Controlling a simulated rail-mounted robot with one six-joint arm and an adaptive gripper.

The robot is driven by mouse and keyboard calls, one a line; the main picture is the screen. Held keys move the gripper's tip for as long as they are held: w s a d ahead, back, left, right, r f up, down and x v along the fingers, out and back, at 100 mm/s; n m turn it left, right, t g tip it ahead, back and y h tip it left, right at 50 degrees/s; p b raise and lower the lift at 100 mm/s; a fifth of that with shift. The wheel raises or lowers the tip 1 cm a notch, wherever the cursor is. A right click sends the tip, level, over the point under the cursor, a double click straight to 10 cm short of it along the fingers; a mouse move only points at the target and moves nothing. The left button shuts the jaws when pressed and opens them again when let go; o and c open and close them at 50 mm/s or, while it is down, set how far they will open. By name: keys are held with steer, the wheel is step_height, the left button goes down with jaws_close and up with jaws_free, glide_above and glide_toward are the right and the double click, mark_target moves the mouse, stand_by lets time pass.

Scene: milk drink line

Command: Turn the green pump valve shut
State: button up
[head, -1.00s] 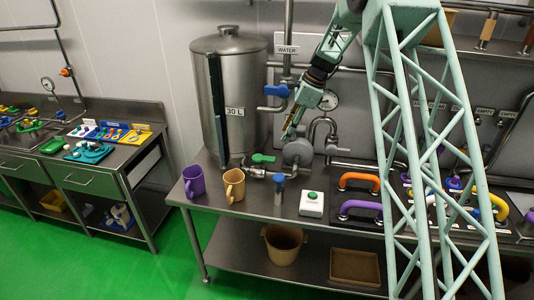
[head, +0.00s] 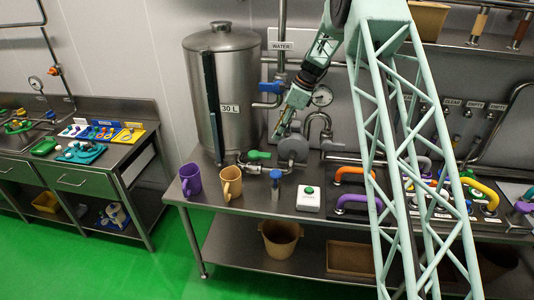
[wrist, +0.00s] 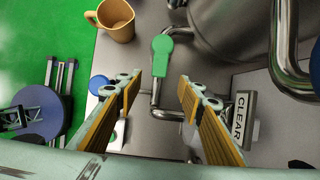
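The green pump valve handle (head: 259,155) sits on the steel pipe beside the round grey pump (head: 292,149), in front of the steel tank. It lies roughly level across the head view. In the wrist view the green handle (wrist: 163,47) shows beyond the fingertips, near the middle of the gap. My gripper (head: 279,130) is above and to the right of the handle in the head view. In the wrist view my gripper (wrist: 161,88) is open, with nothing between its two fingers. It appears apart from the handle.
A blue valve (head: 276,175) stands just in front of the green one. A tan mug (head: 230,184) and a purple mug (head: 190,181) stand at the left. The steel tank (head: 235,85) rises behind. A white button box (head: 308,198) sits to the right.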

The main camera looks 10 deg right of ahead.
mark_target(266, 155)
steer(key=shift+p+x, duration=0.55)
steer(key=shift+x, duration=6.2)
steer(key=c, duration=1.1)
steer(key=shift+c, duration=0.2)
